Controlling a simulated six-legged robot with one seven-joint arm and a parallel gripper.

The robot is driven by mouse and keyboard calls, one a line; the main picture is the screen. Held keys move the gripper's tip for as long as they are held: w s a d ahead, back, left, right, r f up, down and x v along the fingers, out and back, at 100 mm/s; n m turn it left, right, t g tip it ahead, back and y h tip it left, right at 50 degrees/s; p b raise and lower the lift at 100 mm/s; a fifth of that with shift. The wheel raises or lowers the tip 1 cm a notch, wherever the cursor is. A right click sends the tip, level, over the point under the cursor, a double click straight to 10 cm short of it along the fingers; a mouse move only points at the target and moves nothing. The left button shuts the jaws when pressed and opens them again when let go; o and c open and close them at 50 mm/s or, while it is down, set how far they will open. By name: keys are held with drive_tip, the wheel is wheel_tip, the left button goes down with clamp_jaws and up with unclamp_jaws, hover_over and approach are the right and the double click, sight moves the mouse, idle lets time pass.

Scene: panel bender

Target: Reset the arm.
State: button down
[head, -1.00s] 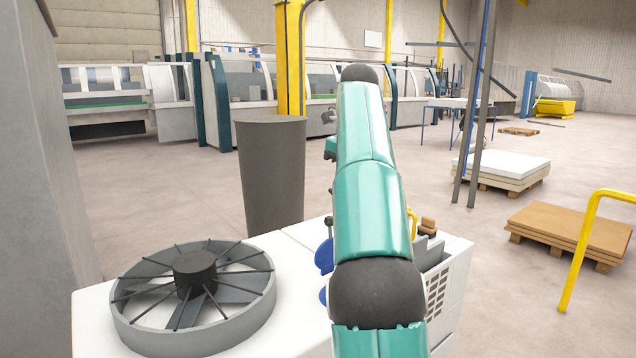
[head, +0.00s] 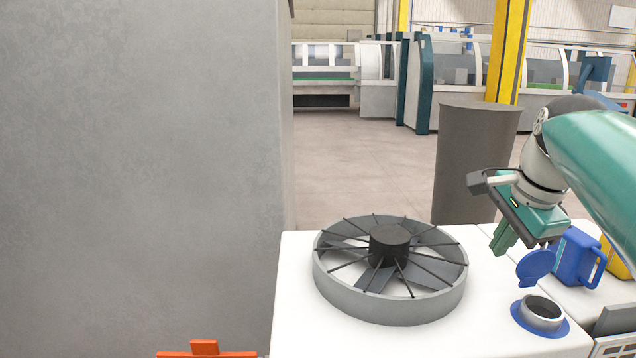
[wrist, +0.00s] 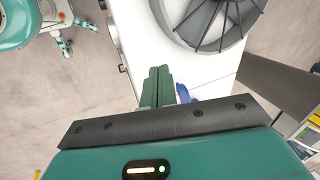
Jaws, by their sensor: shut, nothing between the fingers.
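My gripper (head: 505,237) hangs at the right in the head view, pointing down over the white machine top (head: 300,290). Its green fingers are together with nothing between them. My teal arm (head: 600,165) comes in from the right edge of the head view.
A round grey fan (head: 390,305) sits on the machine top, left of my gripper. A blue jug (head: 577,257) and an open filler neck (head: 541,312) with a blue lid are close by. A dark grey bin (head: 475,160) stands behind. A large grey block (head: 140,180) fills the left.

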drive_tip(key=s+a+f+n, duration=0.7)
drive_tip(key=f+n, duration=0.1)
drive_tip(key=f, duration=0.1)
drive_tip(key=s+a+f+n+t, duration=0.1)
drive_tip(key=s+a+f+n, duration=0.6)
drive_tip(key=f+n, duration=0.1)
drive_tip(key=shift+s+f, duration=0.25)
drive_tip(key=shift+f, duration=0.45)
drive_tip(key=shift+d, duration=0.1)
